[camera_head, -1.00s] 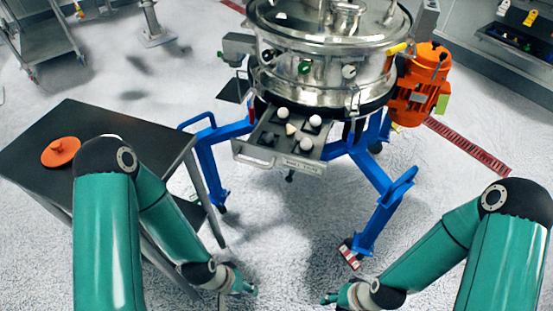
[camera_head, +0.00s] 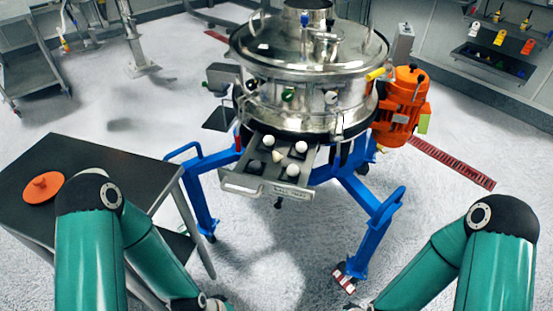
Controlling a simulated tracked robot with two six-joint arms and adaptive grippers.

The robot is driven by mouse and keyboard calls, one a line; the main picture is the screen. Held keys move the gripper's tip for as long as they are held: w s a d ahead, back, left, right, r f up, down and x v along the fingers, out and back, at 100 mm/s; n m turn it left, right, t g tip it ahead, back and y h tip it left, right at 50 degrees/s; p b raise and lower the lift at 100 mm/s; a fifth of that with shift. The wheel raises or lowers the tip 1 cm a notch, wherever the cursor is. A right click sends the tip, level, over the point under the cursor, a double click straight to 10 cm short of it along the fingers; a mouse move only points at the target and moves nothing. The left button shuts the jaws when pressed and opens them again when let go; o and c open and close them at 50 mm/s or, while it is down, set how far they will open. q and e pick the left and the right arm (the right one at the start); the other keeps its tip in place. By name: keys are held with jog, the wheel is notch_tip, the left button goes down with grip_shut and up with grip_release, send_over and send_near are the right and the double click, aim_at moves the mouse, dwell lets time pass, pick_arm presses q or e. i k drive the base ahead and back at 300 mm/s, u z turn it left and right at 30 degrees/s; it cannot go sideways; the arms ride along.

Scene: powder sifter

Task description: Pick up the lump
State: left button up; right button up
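A small cream-coloured, pointed lump (camera_head: 278,157) sits in the grey tray (camera_head: 243,186) on the front of the sifter, in the head view. Several round white balls (camera_head: 301,146) lie close around it in the same tray, which also has dark square openings. My two forearms reach in from the lower left and lower right, well below and in front of the tray. Both grippers are below the bottom edge of the picture, so their fingers are hidden.
The steel sifter (camera_head: 305,60) stands on blue legs (camera_head: 370,240) with an orange motor (camera_head: 403,100) at right. A dark table (camera_head: 95,170) with an orange disc-shaped object (camera_head: 43,187) is at left.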

aim_at(278, 157)
jog(key=z, duration=0.25)
jog(key=i, duration=0.2)
jog(key=u, duration=2.55)
jog(key=k, duration=1.25)
jog(key=z, duration=1.05)
jog(key=i, duration=0.95)
jog(key=u, duration=0.45)
